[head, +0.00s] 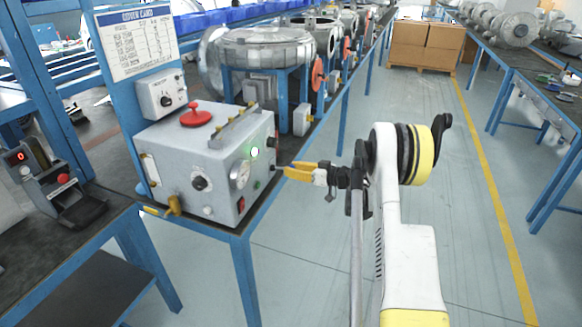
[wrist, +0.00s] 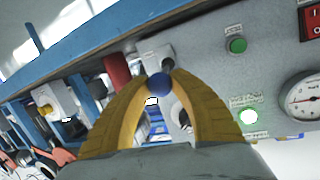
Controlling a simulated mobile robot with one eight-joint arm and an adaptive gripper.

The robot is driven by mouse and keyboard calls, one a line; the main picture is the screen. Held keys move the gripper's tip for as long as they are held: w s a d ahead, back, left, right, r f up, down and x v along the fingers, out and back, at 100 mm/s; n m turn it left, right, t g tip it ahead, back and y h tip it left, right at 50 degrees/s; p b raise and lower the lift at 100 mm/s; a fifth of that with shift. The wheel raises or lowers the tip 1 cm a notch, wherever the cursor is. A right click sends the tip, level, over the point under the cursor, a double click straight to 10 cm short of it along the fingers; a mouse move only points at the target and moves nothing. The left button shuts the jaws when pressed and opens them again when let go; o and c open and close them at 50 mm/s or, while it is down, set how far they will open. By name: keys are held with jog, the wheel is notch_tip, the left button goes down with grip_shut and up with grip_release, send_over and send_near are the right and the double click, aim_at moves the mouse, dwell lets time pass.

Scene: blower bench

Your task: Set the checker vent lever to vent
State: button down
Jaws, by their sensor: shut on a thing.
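The checker is a grey box (head: 190,180) on the bench, with controls on its right-hand face. My gripper (head: 281,170) reaches that face from the right with its yellow fingers. In the wrist view my gripper (wrist: 159,84) is shut on a blue ball knob (wrist: 159,86), which appears to be the end of the vent lever. The knob sits between the fingertips beside the panel. The lever's shaft and setting are mostly hidden, so I cannot tell which setting it points to. A green lamp (wrist: 248,116) is lit near a round gauge (wrist: 303,98).
The panel also has a green button (wrist: 236,45) and a red switch (wrist: 312,22). A red mushroom button (head: 196,116) tops the box. A small tester (head: 55,185) stands left. Blower housings (head: 265,47) line the bench behind.

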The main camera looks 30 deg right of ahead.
jog(key=shift+d+f+t+y, duration=0.1)
jog(key=shift+f+t+y, duration=0.5)
jog(key=shift+f+t, duration=0.45)
jog(key=shift+f+m+t+y, duration=0.55)
jog(key=shift+f+t, duration=0.25)
jog(key=shift+t, duration=0.55)
jog(key=c, duration=1.1)
grip_release()
jog(key=v, duration=0.7)
jog(key=shift+s, duration=0.2)
